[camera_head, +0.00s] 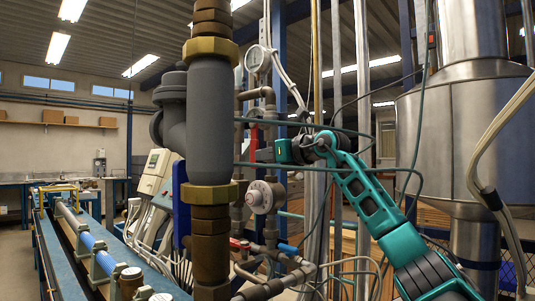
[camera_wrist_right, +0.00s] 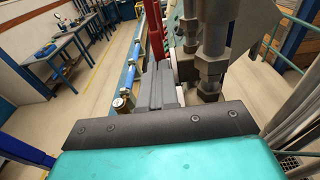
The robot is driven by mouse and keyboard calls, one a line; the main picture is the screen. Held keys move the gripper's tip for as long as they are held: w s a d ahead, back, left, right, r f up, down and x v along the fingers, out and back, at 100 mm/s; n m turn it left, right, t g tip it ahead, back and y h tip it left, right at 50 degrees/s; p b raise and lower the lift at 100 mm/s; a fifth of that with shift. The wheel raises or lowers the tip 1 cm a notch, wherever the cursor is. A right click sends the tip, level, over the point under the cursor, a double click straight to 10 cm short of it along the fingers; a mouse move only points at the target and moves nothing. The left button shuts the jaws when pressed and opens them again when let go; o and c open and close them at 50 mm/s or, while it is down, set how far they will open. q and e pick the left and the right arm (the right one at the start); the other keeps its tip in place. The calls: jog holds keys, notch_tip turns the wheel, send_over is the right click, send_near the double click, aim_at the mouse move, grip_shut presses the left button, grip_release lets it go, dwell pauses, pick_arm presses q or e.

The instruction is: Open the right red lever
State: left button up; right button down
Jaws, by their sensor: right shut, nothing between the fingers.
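A red lever (camera_head: 253,143) stands upright on the pipework behind the thick grey vertical pipe, just left of my right gripper. A red bar (camera_wrist_right: 155,30), which appears to be this lever, shows beyond the fingertips in the right wrist view. My right gripper (camera_head: 266,154) comes in from the right, with its teal arm behind it. Its grey fingers (camera_wrist_right: 158,84) are shut together with nothing between them. I cannot tell whether they touch the lever. A second, smaller red handle (camera_head: 236,243) sits lower on the pipes. My left gripper is not in view.
The thick grey pipe (camera_head: 210,120) with brass collars blocks part of the view. A round gauge (camera_head: 257,58) is above the lever and a flanged valve (camera_head: 262,196) below it. A blue handle (camera_head: 288,248) is lower right. A steel tank (camera_head: 460,135) stands at right.

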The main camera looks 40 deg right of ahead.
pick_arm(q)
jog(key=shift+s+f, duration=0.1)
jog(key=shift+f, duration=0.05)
pick_arm(e)
jog(key=shift+f, duration=0.15)
pick_arm(q)
jog(key=b, duration=0.1)
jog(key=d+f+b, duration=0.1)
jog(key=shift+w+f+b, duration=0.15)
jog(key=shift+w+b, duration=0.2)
jog(key=shift+b, duration=0.05)
pick_arm(e)
jog(key=s+d+r, duration=0.1)
jog(key=s, duration=1.1)
jog(key=shift+s+r, duration=0.25)
jog(key=shift+s, duration=0.15)
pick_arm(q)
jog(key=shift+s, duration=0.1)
